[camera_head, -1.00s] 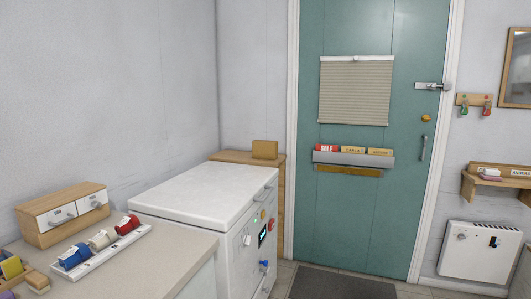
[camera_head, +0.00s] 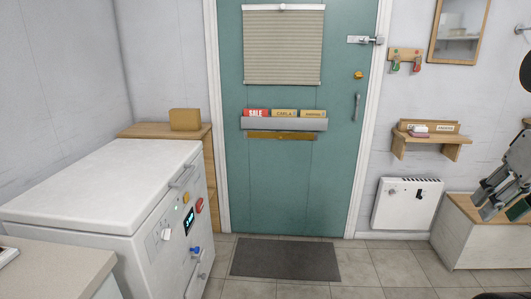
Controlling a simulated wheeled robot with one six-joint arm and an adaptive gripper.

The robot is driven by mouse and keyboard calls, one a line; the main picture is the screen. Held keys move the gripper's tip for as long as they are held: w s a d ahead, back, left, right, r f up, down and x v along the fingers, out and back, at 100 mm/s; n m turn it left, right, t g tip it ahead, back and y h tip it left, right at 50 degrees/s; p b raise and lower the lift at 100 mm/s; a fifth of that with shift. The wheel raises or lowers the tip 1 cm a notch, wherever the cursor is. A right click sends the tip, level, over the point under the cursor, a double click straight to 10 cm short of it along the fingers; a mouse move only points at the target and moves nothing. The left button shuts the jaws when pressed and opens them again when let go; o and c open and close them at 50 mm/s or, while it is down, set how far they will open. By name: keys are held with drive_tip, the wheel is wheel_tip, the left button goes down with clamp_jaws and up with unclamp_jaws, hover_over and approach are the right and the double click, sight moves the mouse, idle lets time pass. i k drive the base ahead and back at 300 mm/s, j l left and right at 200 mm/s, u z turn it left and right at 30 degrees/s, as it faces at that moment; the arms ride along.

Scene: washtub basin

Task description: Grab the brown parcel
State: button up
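The brown parcel (camera_head: 185,120) is a small plain box. It sits upright on the wooden cabinet (camera_head: 142,130) in the back left corner, behind the white chest machine and left of the door. My gripper (camera_head: 482,201) shows at the right edge, far from the parcel, in front of the bench by the right wall. It touches nothing that I can make out, and its finger gap is too unclear to read. Part of my arm is cut off by the frame edge.
The white chest machine (camera_head: 115,180) stands at left, with a counter (camera_head: 55,268) before it. A teal door (camera_head: 285,185) has a dark mat (camera_head: 286,259) in front. A wall shelf (camera_head: 432,139), heater (camera_head: 406,204) and bench (camera_head: 460,237) line the right. The tiled floor between is open.

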sight(181, 118)
drive_tip(key=i+u, duration=0.1)
drive_tip(key=i, duration=0.8)
drive_tip(key=i+l, duration=0.15)
drive_tip(key=i, duration=0.8)
drive_tip(key=i+u, duration=0.8)
drive_tip(key=u, duration=0.15)
drive_tip(key=i+l+u, duration=0.25)
drive_tip(key=u, duration=0.2)
drive_tip(key=i+l+u, duration=0.8)
drive_tip(key=l, duration=0.2)
